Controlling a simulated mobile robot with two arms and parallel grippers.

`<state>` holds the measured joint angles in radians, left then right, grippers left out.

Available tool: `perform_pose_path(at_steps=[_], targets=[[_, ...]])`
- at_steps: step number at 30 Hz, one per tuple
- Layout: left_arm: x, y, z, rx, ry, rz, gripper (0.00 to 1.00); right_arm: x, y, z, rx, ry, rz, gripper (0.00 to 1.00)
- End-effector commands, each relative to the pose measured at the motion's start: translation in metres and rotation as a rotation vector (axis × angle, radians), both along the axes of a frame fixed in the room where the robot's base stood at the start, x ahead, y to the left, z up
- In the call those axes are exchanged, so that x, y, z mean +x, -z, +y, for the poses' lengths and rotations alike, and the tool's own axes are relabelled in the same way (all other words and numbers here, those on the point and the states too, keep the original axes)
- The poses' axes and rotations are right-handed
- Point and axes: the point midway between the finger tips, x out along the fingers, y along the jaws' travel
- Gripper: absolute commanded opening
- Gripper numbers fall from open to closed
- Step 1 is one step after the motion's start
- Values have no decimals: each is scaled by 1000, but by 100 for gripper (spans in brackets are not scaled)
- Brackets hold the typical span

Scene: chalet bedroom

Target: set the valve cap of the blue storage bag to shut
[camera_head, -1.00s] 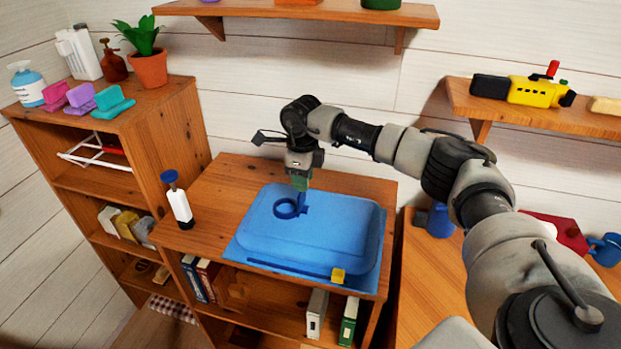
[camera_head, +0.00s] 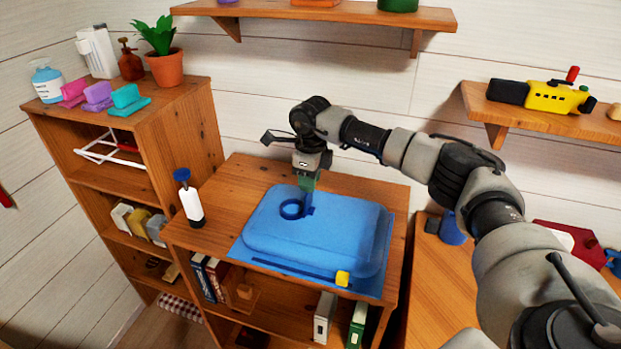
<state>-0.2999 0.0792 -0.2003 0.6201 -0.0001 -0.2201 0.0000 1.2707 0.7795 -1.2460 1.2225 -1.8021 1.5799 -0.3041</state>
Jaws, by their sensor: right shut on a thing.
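The blue storage bag (camera_head: 335,240) lies flat on top of the low wooden cabinet, with a yellow slider (camera_head: 342,278) at its front edge. A dark blue valve ring (camera_head: 291,209) sits on the bag's upper left part. The valve cap (camera_head: 308,207) shows as a small blue piece beside the ring, standing up under my right gripper (camera_head: 307,188). My right gripper points down over the bag and is shut on the cap; the fingertips hide much of it. My left gripper is not in view.
A white bottle with a blue top (camera_head: 190,200) stands on the cabinet's left side. A taller shelf (camera_head: 170,105) holds a plant (camera_head: 160,50) and bottles. Wall shelves hang above and at right, one bearing a yellow toy submarine (camera_head: 555,97). A blue mug (camera_head: 453,228) stands right.

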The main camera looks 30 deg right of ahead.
Motion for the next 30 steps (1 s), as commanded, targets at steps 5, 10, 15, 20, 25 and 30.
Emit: perform_pose_path(at_steps=[5,10,15,20,25,30], targets=[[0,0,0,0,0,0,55,0,1,3,4,-4,0,0],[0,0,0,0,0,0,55,0,2,3,4,-5,2,0],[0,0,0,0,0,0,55,0,2,3,4,-5,2,34],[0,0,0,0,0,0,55,0,1,2,2,-3,2,55],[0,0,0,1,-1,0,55,0,1,1,1,-2,1,55],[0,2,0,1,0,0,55,0,-4,1,1,-1,-1,55]])
